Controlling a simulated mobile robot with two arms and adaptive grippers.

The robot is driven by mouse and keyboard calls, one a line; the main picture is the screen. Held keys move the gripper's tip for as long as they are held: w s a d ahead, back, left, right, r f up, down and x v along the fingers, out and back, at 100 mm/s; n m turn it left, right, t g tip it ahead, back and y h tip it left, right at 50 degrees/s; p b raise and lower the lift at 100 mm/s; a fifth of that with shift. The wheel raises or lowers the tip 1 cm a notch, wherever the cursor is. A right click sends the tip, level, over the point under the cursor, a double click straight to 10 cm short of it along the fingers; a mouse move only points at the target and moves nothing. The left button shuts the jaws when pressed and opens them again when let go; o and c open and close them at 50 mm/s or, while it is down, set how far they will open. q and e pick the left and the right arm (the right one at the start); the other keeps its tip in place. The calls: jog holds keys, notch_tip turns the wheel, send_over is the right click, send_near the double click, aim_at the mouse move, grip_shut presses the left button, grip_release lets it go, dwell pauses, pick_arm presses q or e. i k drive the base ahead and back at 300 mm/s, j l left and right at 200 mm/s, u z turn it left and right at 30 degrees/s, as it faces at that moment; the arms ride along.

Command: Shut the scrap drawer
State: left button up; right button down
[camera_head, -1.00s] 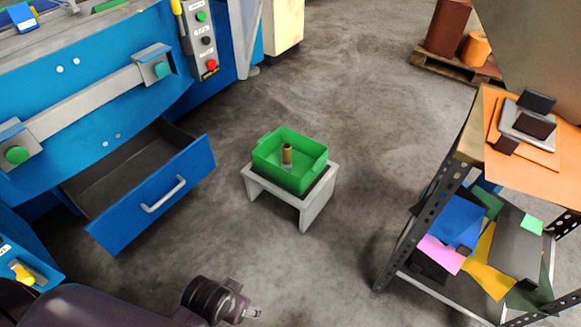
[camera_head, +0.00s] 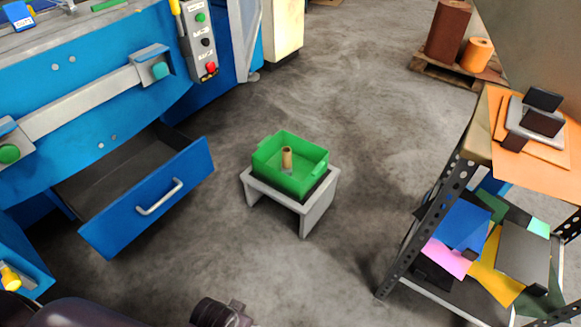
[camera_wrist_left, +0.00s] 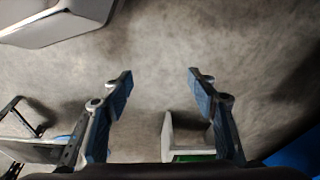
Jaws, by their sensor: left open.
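The scrap drawer (camera_head: 150,205) stands pulled out of the blue machine in the head view. Its blue front has a pale bar handle (camera_head: 159,197), and its dark inside (camera_head: 115,178) looks empty where I can see it. My left arm's wrist shows at the bottom edge of the head view, right of and nearer than the drawer; its fingers are out of that frame. In the left wrist view my left gripper (camera_wrist_left: 158,82) is open and empty above the floor. A blue surface shows at that view's lower right corner; I cannot tell which part it is. My right gripper is not in view.
A green bin (camera_head: 291,172) holding a small brown-topped roll sits on a grey stool (camera_head: 318,205), right of the drawer. A metal shelf rack (camera_head: 440,215) with coloured sheets stands at the right. A pallet (camera_head: 450,72) is behind. Floor before the drawer is clear.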

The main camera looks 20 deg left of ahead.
aim_at(117, 196)
jog(key=u, duration=1.55)
